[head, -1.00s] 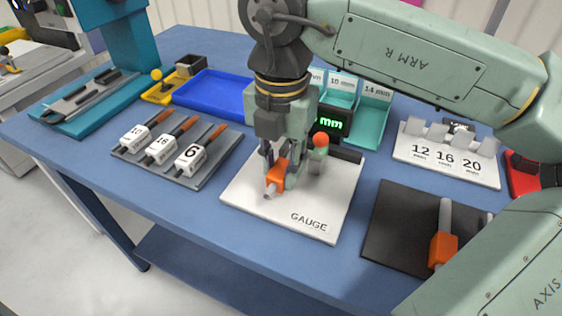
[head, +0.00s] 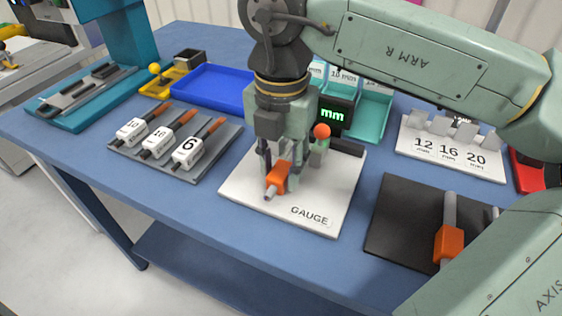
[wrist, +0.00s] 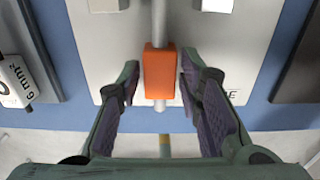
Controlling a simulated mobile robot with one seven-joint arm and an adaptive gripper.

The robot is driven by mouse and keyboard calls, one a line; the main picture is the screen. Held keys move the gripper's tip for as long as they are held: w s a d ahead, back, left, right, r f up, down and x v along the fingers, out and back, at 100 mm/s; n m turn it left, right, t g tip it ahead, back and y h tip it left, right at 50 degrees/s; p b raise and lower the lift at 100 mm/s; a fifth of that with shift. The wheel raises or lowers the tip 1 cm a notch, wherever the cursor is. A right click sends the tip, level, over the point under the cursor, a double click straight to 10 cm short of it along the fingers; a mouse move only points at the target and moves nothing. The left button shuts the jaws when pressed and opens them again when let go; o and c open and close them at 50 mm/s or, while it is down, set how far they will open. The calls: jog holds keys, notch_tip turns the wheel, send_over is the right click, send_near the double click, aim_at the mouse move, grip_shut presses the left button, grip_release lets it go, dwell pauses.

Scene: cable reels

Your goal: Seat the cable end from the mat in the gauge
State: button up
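A cable end with an orange block (head: 278,177) and a grey cable lies on the white gauge (head: 327,196) plate. My gripper (head: 280,163) is low over it. In the wrist view the gripper (wrist: 160,82) is open, its fingers on either side of the orange block (wrist: 160,75) with a gap at each side. The grey cable runs on away from the block, between two metal parts of the gauge. Whether the cable end is fully seated is hidden by my gripper. The black mat (head: 400,225) at the right bears another orange-blocked cable end (head: 449,243).
A grey rack (head: 205,165) with labelled cable pieces stands left of the gauge. A blue tray (head: 212,88), teal bins (head: 372,118) and a green "mm" display (head: 332,115) are behind. A white 12/16/20 holder (head: 450,160) stands at the right. The table's front strip is clear.

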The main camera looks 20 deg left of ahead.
aim_at(281, 170)
jog(key=shift+o, duration=1.4)
notch_tip(281, 170, up, 12)
jog(key=shift+s+f, duration=0.1)
